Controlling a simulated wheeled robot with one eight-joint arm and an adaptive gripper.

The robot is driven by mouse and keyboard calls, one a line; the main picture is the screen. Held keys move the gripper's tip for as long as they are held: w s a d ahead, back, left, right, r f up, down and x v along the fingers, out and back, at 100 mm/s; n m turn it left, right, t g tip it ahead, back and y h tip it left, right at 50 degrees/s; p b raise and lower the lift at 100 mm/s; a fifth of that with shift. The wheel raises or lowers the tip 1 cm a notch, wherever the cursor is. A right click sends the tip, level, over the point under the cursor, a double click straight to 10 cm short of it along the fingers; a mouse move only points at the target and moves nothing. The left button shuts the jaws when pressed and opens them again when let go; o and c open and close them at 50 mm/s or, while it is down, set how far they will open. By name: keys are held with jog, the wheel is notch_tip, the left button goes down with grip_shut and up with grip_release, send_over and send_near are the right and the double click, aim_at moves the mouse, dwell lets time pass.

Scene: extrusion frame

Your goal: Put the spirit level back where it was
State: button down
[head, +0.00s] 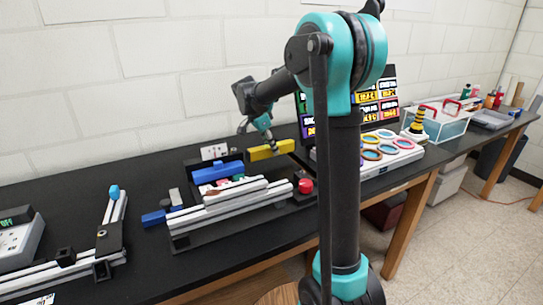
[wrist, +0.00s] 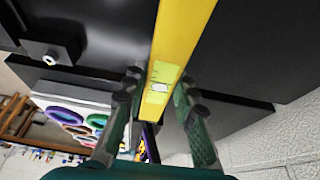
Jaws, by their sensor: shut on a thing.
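The spirit level (head: 271,150) is a yellow bar near the back of the black bench, beside the blue block. My gripper (head: 267,137) is above it and shut on it. In the wrist view the spirit level (wrist: 183,35) runs up between the fingers of my gripper (wrist: 157,92), with its pale vial window near the fingertips. I cannot tell whether its underside touches anything.
A blue block (head: 217,172) and light extrusion bars (head: 235,200) lie left of the level. A red knob (head: 306,186) is at the right end. A white board with coloured rings (head: 385,155) stands further right. The bench (head: 75,195) is clear at left back.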

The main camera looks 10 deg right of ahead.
aim_at(271, 155)
jog(key=shift+f, duration=1.85)
jog(key=shift+f, duration=0.1)
jog(key=c, duration=1.2)
grip_release()
jog(key=v, duration=1.2)
